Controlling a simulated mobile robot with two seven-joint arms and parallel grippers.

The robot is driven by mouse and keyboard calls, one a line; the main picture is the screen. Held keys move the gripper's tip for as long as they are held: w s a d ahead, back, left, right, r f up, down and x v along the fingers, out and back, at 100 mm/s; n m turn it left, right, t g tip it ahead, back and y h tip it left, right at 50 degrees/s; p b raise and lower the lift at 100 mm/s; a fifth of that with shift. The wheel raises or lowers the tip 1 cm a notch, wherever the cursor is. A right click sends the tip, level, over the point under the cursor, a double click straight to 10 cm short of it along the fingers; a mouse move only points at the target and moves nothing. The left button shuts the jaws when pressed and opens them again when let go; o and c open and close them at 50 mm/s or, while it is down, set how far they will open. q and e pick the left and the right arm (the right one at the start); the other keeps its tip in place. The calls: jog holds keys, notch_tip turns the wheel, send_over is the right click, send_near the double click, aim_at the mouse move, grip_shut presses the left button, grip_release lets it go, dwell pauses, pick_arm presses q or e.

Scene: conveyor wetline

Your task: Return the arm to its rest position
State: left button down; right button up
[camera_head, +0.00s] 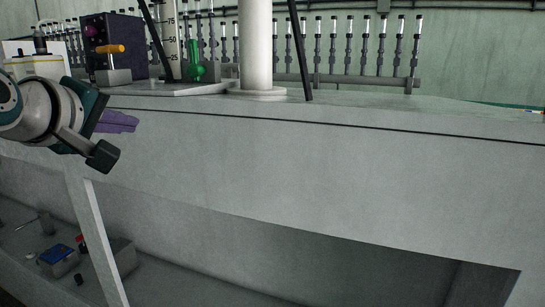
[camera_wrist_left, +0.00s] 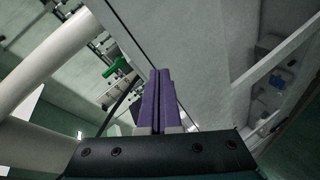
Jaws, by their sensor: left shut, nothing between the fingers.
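My left gripper (camera_head: 118,121) shows at the left of the head view, in front of the grey bench edge, with purple fingers pointing right. In the left wrist view its two purple fingers (camera_wrist_left: 158,103) lie side by side, closed, with nothing between them. The left forearm is partly cut off by the head view's left edge. My right gripper is not in view.
The grey bench (camera_head: 300,160) fills the middle. On it stand a white column (camera_head: 256,45), a graduated cylinder (camera_head: 170,40), a green item (camera_head: 196,70) and a dark box (camera_head: 113,45). A rack of pipettes (camera_head: 348,50) runs behind. A lower shelf (camera_head: 190,275) holds small items.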

pick_arm(q)
jog(key=s+d+f+m+g+p, duration=0.1)
jog(key=s+f+m+g, duration=0.25)
jog(key=s+f, duration=0.4)
jog(key=s+d+f+m+g+p, duration=0.25)
jog(key=s+f+m, duration=0.2)
jog(key=s, duration=0.65)
jog(key=s+d+f+m+g+p, duration=0.1)
jog(key=s+m+g, duration=0.3)
jog(key=s, duration=1.5)
jog(key=shift+s+f+m+g+y, duration=0.15)
jog(key=shift+f+m+g+y, duration=0.2)
jog(key=shift+m, duration=0.55)
